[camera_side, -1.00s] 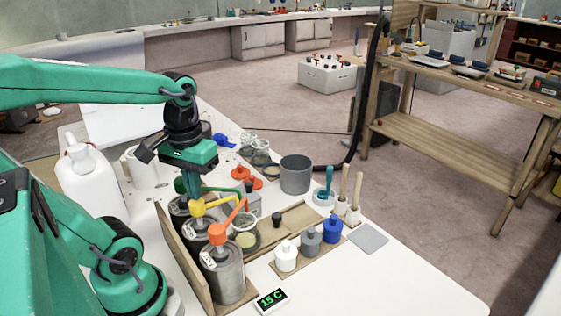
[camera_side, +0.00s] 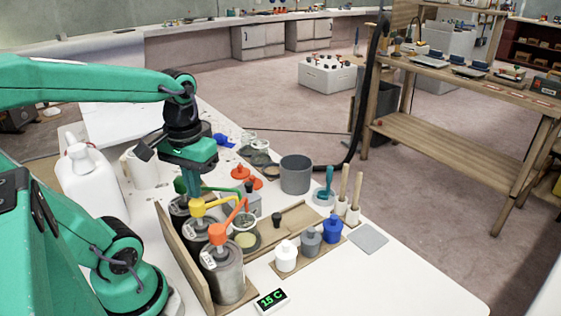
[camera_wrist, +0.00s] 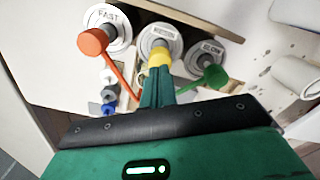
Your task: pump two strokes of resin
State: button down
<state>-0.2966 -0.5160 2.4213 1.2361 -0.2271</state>
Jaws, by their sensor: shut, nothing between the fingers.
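Three grey resin cans stand in a row, each with a coloured pump: orange (camera_side: 217,234) on the can labelled FAST (camera_wrist: 108,17), yellow (camera_side: 198,208) on MEDIUM (camera_wrist: 162,33), and green (camera_side: 180,186) on SLOW. My gripper (camera_side: 193,195) is shut and empty, pointing down directly over the yellow pump head. In the wrist view its fingertips (camera_wrist: 158,75) overlap the yellow head (camera_wrist: 158,57); whether they touch is hard to tell. A clear cup (camera_side: 246,222) with pale contents sits by the spouts' ends, to the right of the cans.
White, grey (camera_side: 309,241) and blue bottles stand in front right. A grey bucket (camera_side: 296,174), brush pots and a temperature display reading 15 C (camera_side: 271,299) are on the table. A wooden board (camera_side: 185,255) runs along the cans' left side. A large white jug (camera_side: 88,182) stands left.

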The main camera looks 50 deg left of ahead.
aim_at(196, 202)
jog(key=shift+f, duration=2)
dwell(1.5)
jog(key=shift+r, duration=0.25)
dwell(0.3)
jog(key=shift+r, duration=1.8)
jog(key=shift+r, duration=1.5)
jog(key=shift+w+d+m+t, duration=0.3)
jog(key=shift+d+m+t, duration=0.05)
jog(key=shift+m+t, duration=0.05)
jog(key=w+d+m+t, duration=0.3)
jog(key=d+m+t, duration=0.1)
jog(key=m, duration=0.1)
jog(key=shift+w+d+r+t, duration=0.15)
jog(key=shift+w+d+t, duration=0.25)
